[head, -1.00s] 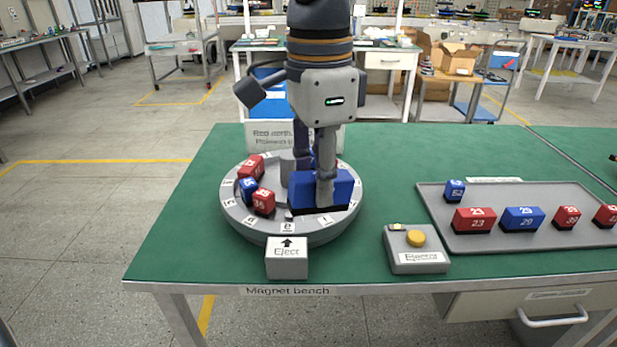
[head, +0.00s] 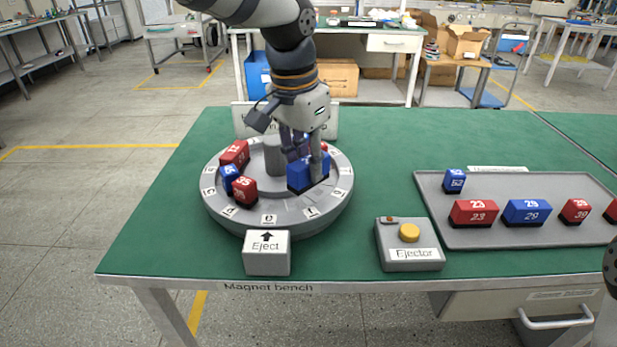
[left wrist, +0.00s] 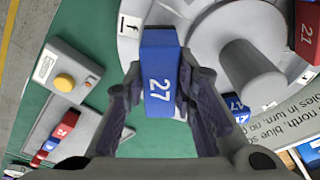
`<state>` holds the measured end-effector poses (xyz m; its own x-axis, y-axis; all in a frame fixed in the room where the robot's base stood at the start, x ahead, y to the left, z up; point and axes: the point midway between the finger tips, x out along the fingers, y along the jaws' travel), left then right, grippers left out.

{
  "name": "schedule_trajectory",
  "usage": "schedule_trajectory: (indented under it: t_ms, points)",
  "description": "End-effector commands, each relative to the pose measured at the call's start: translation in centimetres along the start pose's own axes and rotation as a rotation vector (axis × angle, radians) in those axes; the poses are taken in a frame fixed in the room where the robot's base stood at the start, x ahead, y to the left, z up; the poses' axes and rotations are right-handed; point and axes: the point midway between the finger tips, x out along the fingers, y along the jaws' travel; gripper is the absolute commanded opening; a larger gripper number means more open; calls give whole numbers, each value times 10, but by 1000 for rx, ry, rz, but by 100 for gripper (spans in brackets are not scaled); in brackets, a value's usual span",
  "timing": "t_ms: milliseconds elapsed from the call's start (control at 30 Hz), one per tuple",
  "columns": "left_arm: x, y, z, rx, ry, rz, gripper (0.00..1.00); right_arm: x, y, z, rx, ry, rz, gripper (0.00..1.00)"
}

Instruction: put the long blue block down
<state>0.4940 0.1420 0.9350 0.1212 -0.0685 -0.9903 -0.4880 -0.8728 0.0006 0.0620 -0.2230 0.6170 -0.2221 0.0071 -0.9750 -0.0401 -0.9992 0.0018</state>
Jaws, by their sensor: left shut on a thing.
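The long blue block (head: 303,177), marked 27 on its top in the left wrist view (left wrist: 158,72), is at the right side of the round grey rotor (head: 222,214). My left gripper (head: 308,155) is shut on it from above, one finger on each side. The block stands over the rotor's rim, lengthwise at a slant, with its dark underside down. I cannot tell whether it touches the rotor. Two red blocks (head: 235,153) (head: 244,190) and a small blue block (head: 228,176) sit on the rotor's left side. My right gripper is not in view.
The rotor has a raised grey centre hub (head: 275,158). An Eject box (head: 267,258) stands in front, and an Ejector box with a yellow button (head: 409,254) at its right. A grey tray (head: 530,232) holds several red and blue blocks. Green bench (head: 385,150) is clear between.

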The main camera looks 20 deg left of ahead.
Motion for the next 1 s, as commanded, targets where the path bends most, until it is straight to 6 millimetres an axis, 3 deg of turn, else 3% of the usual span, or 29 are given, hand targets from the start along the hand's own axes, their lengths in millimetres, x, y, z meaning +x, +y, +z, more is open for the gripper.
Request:
schedule_trajectory:
  t_ms: [167, 300, 667, 700, 767, 1000]
  points:
    - [16, -9, -8, 0, 3, -1, 0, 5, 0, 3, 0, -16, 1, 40]
    - [39, -8, -3, 1, 6, -4, 0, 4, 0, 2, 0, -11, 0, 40]
    - [43, -8, -3, 1, 9, -6, 0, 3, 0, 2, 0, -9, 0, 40]
    - [44, -8, -3, 1, 8, -5, 31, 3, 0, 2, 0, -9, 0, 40]
    - [44, -8, -3, 1, 8, -5, 45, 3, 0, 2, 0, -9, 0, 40]
    - [44, -8, -3, 1, 8, -5, 45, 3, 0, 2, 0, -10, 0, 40]
